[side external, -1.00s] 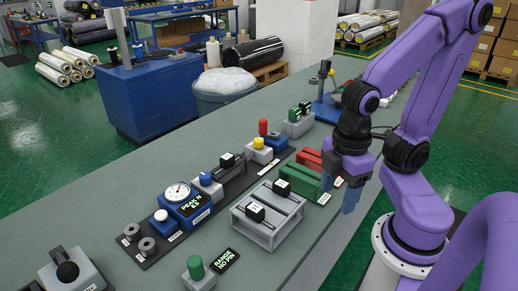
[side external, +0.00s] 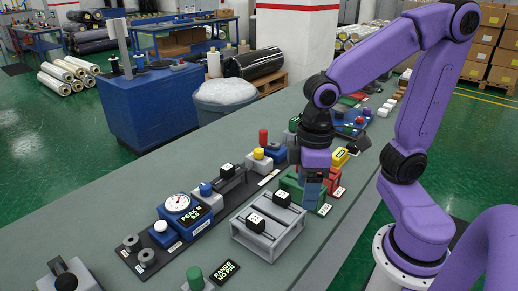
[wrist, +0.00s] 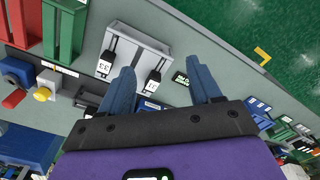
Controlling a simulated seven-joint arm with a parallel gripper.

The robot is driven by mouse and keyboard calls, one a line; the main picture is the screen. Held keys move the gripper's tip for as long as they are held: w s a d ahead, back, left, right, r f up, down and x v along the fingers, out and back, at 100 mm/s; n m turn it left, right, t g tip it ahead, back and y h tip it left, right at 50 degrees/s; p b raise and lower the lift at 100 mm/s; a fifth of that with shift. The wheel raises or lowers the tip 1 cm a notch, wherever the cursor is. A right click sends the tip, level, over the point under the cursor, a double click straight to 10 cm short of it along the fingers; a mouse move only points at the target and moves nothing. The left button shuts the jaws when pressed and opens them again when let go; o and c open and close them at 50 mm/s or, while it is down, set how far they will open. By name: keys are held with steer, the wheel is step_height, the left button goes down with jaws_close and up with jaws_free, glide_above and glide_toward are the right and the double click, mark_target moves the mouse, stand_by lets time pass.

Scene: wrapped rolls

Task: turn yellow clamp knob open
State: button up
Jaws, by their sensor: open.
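The yellow knob (side external: 258,153) sits on a small block in the row of fixtures, left of my gripper in the side view. It also shows at the left of the wrist view (wrist: 44,94), outside the span of my fingers. My gripper (side external: 311,197) hangs fingers down near the green block, apart from the yellow knob. In the wrist view its two blue fingers (wrist: 163,84) are spread with nothing between them. Whether the knob is turned open or shut cannot be told.
A red knob (side external: 263,136) stands just behind the yellow one. A grey double-rail fixture (side external: 268,238) with black sliders stands nearer the front. A green block (side external: 289,181) is beside my gripper. A blue-topped knob (side external: 206,188) and a round gauge (side external: 177,203) are farther left.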

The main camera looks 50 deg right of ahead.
steer(key=w+r+m, duration=0.2)
steer(key=w+m, duration=0.5)
steer(key=w, duration=0.3)
steer(key=m, duration=1.8)
glide_above(259, 150)
step_height(259, 150, down, 16)
steer(key=shift+r, duration=0.15)
steer(key=c, duration=1)
